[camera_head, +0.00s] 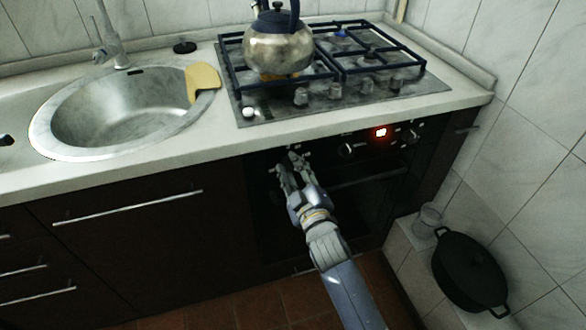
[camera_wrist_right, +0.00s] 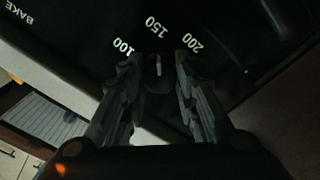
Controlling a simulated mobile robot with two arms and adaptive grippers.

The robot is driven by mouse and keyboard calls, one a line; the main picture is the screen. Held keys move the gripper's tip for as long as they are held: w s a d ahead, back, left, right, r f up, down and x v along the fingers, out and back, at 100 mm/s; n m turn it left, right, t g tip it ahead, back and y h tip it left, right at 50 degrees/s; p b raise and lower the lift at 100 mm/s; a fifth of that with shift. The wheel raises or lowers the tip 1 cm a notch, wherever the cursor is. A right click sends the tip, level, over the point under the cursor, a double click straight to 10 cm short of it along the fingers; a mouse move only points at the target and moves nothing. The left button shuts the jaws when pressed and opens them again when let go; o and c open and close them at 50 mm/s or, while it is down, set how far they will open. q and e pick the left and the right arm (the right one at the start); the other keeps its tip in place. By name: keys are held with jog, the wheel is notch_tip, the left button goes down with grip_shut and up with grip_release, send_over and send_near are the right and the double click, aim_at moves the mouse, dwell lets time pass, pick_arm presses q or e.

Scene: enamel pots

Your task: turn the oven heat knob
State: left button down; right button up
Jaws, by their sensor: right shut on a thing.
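The oven heat knob (camera_wrist_right: 158,80) is dark and round, with a white pointer mark that points roughly toward the printed 150. Labels 100, 150 and 200 are printed on the black panel around it. My right gripper (camera_wrist_right: 159,72) has one finger on each side of the knob and is shut on it. In the head view my right gripper (camera_head: 288,163) reaches up to the left part of the oven control panel, and its fingers largely cover the knob there. My left gripper is in neither view.
Another oven knob (camera_head: 346,150) and a lit red display (camera_head: 381,132) are to the right on the panel. The oven door handle (camera_head: 368,178) runs just below. A kettle (camera_head: 278,52) stands on the hob above. A black pot (camera_head: 468,270) is at the lower right.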

jog(key=o, duration=1.1)
jog(key=v, duration=1.2)
